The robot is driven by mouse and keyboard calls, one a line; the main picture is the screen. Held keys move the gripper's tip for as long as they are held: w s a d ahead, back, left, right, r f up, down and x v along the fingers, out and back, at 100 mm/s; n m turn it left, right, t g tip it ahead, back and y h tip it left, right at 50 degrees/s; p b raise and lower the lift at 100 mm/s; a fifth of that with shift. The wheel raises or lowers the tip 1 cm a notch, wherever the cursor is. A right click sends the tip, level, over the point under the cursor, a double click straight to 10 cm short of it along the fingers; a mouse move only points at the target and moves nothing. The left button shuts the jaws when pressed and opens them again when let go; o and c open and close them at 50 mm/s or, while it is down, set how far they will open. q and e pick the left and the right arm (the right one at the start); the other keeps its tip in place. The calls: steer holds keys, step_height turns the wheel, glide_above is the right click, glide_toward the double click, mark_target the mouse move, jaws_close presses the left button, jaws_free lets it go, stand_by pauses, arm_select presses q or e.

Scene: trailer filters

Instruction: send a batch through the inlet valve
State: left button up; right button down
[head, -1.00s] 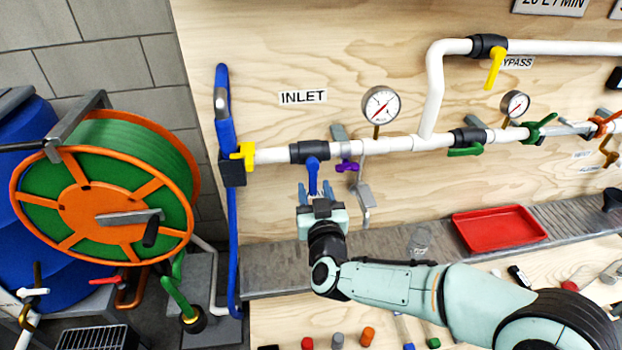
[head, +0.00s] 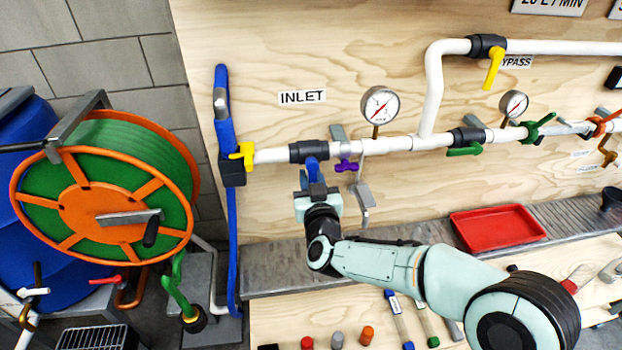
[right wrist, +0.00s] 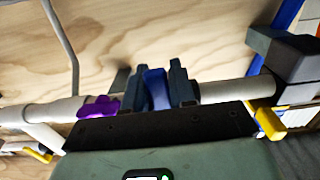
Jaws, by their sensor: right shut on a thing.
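The inlet valve is a black body (head: 308,152) on the white pipe below the INLET label (head: 302,97). Its blue handle (head: 312,169) points down from the body. My right gripper (head: 313,178) is at the handle, with its fingers up against the pipe. In the right wrist view the blue handle (right wrist: 157,88) stands between the two dark fingers of the gripper (right wrist: 155,90), which is shut on it. The lower part of the handle is hidden by the gripper in the head view. My left gripper does not show.
A purple small valve (head: 346,165) and a gauge (head: 380,104) sit just right of the handle. A yellow handle (head: 243,155) is on the left pipe end. A red tray (head: 498,228) lies on the grey ledge. A hose reel (head: 105,195) stands at left.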

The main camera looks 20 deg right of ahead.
steer(key=n+p, duration=0.1)
steer(key=d+n, duration=0.1)
steer(key=n, duration=0.1)
steer(key=d+n+p, duration=0.1)
steer(key=n, duration=0.1)
steer(key=shift+s+d+r+p, duration=0.2)
steer(key=shift+s+r+p, duration=0.1)
steer(key=shift+r, duration=0.05)
steer(key=c, duration=1)
jaws_free()
